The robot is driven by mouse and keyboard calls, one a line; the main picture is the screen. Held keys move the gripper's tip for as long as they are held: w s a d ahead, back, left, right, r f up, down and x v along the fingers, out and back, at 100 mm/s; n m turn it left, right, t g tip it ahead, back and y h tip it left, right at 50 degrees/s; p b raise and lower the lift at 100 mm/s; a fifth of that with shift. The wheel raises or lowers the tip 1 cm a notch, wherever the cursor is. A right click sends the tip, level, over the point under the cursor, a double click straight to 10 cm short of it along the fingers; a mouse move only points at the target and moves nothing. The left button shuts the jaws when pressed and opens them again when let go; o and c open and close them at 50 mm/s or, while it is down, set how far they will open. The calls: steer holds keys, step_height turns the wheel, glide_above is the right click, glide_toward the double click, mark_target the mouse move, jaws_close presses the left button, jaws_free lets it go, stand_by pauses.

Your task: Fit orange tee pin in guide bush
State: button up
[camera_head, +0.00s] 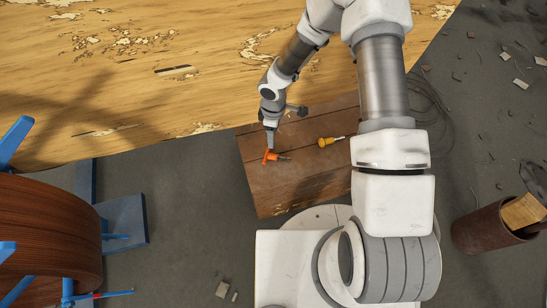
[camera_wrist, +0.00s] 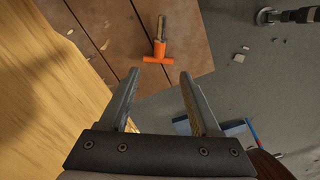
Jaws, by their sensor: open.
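The orange tee pin (camera_head: 269,157) lies on the brown wooden box, below my gripper (camera_head: 269,147) in the head view. In the wrist view the tee pin (camera_wrist: 159,50) has its orange crossbar towards me and its darker shaft pointing away. My gripper (camera_wrist: 159,74) is open and empty, with its two fingers on either side of the pin in the picture. The crossbar appears just beyond the fingertips; the height gap is hard to judge. I cannot make out the guide bush in either view.
A yellow-handled tool (camera_head: 326,142) lies on the wooden box (camera_head: 275,195), right of the pin. A large brown reel (camera_head: 45,240) on a blue stand (camera_head: 124,220) is at left. A rusty bin (camera_head: 482,232) stands at right. Bare grey floor lies between reel and box.

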mark_target(273, 155)
step_height(273, 155, down, 14)
steer(key=b, duration=0.3)
steer(key=shift+r+b, duration=0.15)
steer(key=shift+b, duration=0.15)
jaws_close()
stand_by(0.6)
